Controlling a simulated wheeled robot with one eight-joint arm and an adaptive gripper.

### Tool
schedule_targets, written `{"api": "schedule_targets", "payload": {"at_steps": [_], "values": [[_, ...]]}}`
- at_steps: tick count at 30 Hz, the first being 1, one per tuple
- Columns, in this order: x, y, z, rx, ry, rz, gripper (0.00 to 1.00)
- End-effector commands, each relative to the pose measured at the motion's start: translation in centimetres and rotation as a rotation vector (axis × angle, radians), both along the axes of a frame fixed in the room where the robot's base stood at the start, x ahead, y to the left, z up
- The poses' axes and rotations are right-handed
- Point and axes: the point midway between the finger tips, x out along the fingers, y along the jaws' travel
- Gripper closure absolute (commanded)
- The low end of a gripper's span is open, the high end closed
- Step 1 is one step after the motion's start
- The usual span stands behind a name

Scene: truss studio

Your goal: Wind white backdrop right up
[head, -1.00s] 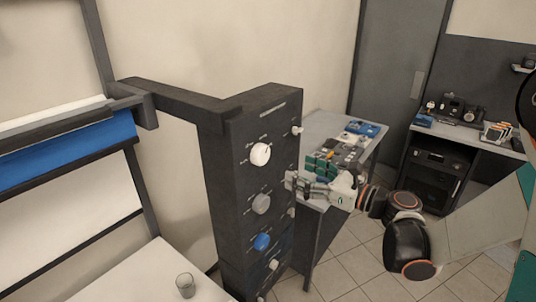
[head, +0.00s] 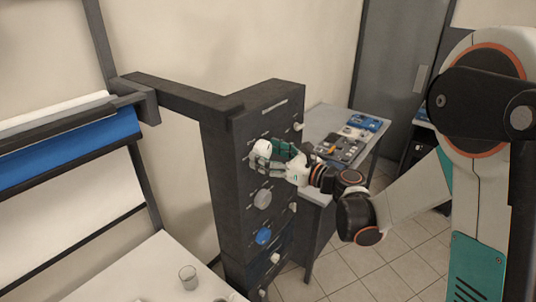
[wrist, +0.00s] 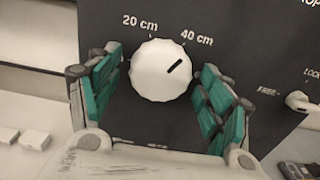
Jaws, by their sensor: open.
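A white knob (wrist: 160,70) with a black pointer line sits on the dark control panel (wrist: 205,30). Its pointer is turned toward the "40 cm" mark, with "20 cm" marked to the upper left. In the head view the white knob (head: 262,149) is the top one, above a grey knob and a blue knob. My gripper (wrist: 158,95) is open, its green-padded fingers on the left and right of the knob with gaps on both sides. My gripper (head: 272,158) partly hides the knob in the head view. A white roll (head: 52,117) lies at the backdrop stand on the left.
A grey knob (head: 263,198) and blue knob (head: 263,236) stick out below. A small lever (wrist: 300,101) marked FREE and LOCK is right of the white knob. A side bench (head: 318,125) holds equipment.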

Motion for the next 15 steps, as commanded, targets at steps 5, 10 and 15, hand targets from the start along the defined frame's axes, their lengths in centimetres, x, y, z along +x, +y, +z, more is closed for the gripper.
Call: {"api": "schedule_targets", "payload": {"at_steps": [5,10,15], "values": [[-0.01,-0.03,-0.01,0.000,0.000,0.000,0.46],[-0.01,-0.04,0.00,0.000,0.000,0.000,0.72],[0.00,-0.06,-0.02,-0.002,-0.003,-0.001,0.72]]}}
